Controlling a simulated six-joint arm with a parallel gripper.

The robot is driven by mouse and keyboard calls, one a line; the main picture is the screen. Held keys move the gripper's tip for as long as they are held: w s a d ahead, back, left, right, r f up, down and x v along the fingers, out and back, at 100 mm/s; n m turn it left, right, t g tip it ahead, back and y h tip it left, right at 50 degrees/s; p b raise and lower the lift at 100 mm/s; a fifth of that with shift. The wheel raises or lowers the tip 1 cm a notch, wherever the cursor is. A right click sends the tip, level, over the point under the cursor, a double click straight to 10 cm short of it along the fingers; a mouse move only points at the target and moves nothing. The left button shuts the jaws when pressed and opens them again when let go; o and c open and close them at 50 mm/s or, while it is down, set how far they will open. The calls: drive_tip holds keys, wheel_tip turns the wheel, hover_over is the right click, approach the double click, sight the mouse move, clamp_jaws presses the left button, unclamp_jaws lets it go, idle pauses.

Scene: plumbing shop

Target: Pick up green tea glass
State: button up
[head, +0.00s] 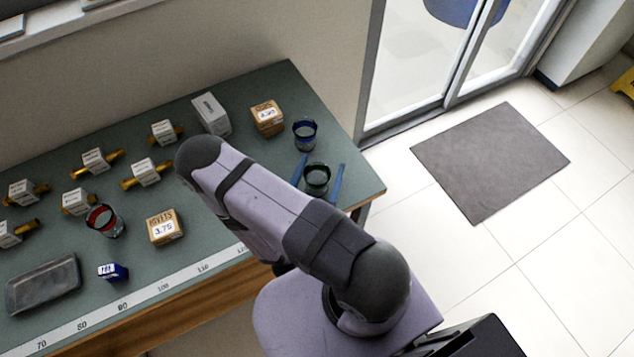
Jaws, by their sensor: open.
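The green tea glass (317,180) is a small dark green glass standing upright near the right end of the workbench. My gripper (323,163) is open, with one blue finger on each side of the green glass. The glass appears to stand between the fingers, with no clear contact; I cannot tell their height over the bench. My arm hides the rest of the gripper. A blue glass (305,133) stands just behind, and a red glass (104,221) stands on the left part of the bench.
The bench (270,95) also holds a rivets box (165,227), another small brown box (267,118), a white box (211,114), several brass fittings with labels, a grey tray (43,285) and a small blue item (113,271). The bench's right edge is close to the green glass.

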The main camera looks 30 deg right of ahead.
drive_tip(key=shift+w+d, duration=0.15)
drive_tip(key=shift+d, duration=0.1)
drive_tip(key=c, duration=1.2)
drive_tip(key=shift+o, duration=0.2)
drive_tip(key=shift+r, duration=0.1)
wheel_tip(320, 180, up, 10)
drive_tip(key=p, duration=0.3)
